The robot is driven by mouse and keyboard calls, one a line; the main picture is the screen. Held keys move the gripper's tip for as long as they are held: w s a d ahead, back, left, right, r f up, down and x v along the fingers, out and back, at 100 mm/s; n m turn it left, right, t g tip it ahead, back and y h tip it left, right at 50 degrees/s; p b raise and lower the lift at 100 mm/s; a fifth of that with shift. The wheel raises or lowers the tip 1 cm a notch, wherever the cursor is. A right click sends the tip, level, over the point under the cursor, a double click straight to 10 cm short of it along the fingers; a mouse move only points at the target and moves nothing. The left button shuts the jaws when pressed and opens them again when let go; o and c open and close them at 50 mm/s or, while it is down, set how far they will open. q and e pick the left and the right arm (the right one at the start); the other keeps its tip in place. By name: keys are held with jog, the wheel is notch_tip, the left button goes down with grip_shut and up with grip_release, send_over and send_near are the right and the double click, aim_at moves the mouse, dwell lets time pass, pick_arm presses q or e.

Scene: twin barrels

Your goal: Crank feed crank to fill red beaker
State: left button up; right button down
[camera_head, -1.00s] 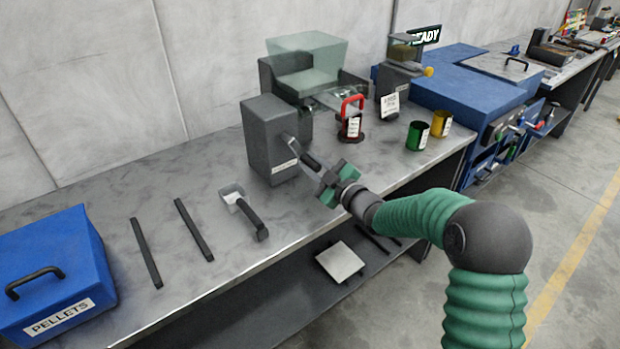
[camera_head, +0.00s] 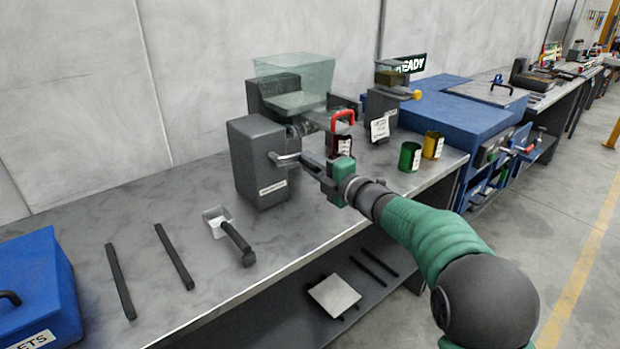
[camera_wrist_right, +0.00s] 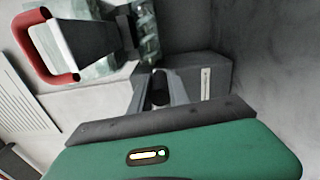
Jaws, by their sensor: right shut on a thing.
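The feed crank (camera_head: 285,157) sticks out from the front of a grey box (camera_head: 252,190) on the bench. My right gripper (camera_head: 312,164) is at the crank's outer end and shut on its dark handle. The right wrist view also shows the right gripper (camera_wrist_right: 160,92), with its fingers around the dark handle in front of the grey box (camera_wrist_right: 205,72). The red handle (camera_wrist_right: 30,50) also shows at the left of the right wrist view. My left gripper is out of view.
A clear hopper (camera_head: 295,80) rises behind the grey box. A green beaker (camera_head: 410,156) and a yellow beaker (camera_head: 433,145) stand to the right. A scoop (camera_head: 230,235) and two dark bars (camera_head: 173,255) lie on the left. A blue pellets box (camera_head: 40,285) stands at the left edge.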

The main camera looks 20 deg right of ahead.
jog(key=n+b, duration=0.1)
jog(key=r+n+b, duration=0.1)
jog(key=n, duration=0.1)
jog(key=shift+r+n, duration=0.3)
jog(key=shift+s+a+r+n+b, duration=0.1)
jog(key=shift+a+r+n+b, duration=0.1)
jog(key=shift+r+n+b, duration=0.55)
jog(key=shift+a+r+n+b, duration=0.25)
jog(key=shift+n+b, duration=0.15)
jog(key=shift+n, duration=0.75)
jog(key=c, duration=1.3)
grip_release()
jog(key=shift+o, duration=0.2)
jog(key=shift+s+d, duration=0.2)
jog(key=shift+s, duration=0.2)
jog(key=p+v, duration=0.1)
jog(key=v, duration=1.5)
